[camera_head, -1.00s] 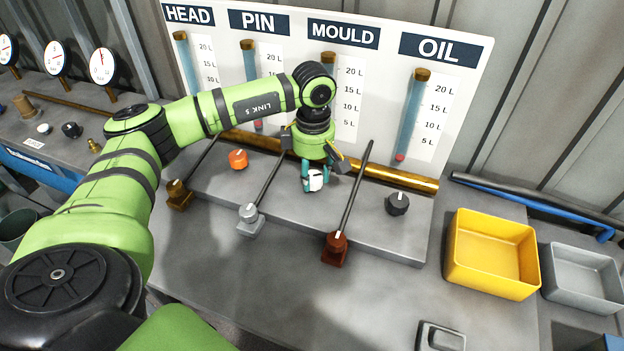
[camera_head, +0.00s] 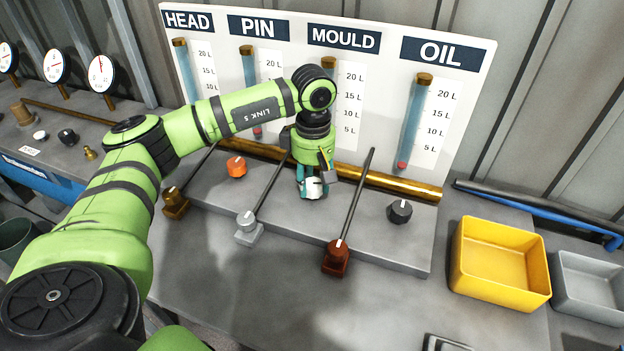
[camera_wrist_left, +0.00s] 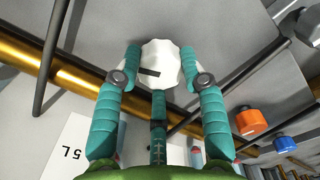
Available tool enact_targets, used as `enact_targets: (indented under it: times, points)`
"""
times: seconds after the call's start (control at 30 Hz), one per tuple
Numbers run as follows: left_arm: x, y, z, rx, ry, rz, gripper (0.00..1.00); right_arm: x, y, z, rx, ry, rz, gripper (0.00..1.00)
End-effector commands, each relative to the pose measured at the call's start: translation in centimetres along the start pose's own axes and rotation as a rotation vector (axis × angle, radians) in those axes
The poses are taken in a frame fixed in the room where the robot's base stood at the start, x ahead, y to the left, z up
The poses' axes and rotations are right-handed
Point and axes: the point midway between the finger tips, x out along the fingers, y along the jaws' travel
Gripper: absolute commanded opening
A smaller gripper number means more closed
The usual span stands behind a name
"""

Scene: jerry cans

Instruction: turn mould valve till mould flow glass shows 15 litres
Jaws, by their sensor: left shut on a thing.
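The mould valve is a white knob (camera_head: 314,189) on the grey bench panel below the MOULD sign (camera_head: 343,38). My left gripper (camera_head: 311,183) is over it, teal fingers on either side. In the left wrist view the fingers (camera_wrist_left: 160,72) are shut on the white knob (camera_wrist_left: 160,52), which carries a dark pointer mark. The mould flow glass shows only its brown cap (camera_head: 328,62); my arm hides most of its tube, so its level cannot be read. Its scale (camera_head: 350,97) reads 20 to 5 litres. My right gripper is out of view.
An orange knob (camera_head: 236,167) and a black knob (camera_head: 400,211) sit either side. Long levers rise from the brass, grey (camera_head: 248,229) and red-brown (camera_head: 336,257) bases near the gripper. A brass pipe (camera_head: 400,186) runs behind. A yellow bin (camera_head: 497,262) stands at right.

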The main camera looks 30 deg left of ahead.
Motion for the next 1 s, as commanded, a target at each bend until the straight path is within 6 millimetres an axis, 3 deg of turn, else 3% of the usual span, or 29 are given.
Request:
enact_targets:
  times: [0.07, 0.1, 0.13, 0.17, 0.57, 1.0]
  points:
    - [0.1, 0.1, 0.6, 0.010, -0.012, 0.001, 0.09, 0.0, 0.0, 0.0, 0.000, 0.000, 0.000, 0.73]
    - [0.1, 0.1, 0.6, 0.010, -0.012, 0.000, 0.49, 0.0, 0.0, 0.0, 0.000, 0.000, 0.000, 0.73]
    - [0.1, 0.1, 0.6, 0.010, -0.012, 0.000, 0.61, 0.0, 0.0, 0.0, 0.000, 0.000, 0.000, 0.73]
    - [0.1, 0.1, 0.6, 0.010, -0.011, 0.000, 0.65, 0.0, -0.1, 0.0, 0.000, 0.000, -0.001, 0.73]
    - [-0.5, 0.0, 0.2, 0.002, -0.004, -0.001, 0.65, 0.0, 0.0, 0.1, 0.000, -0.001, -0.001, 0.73]
    - [-8.9, 0.2, 0.4, 0.004, -0.004, 0.003, 0.65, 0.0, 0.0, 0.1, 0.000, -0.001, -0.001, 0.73]
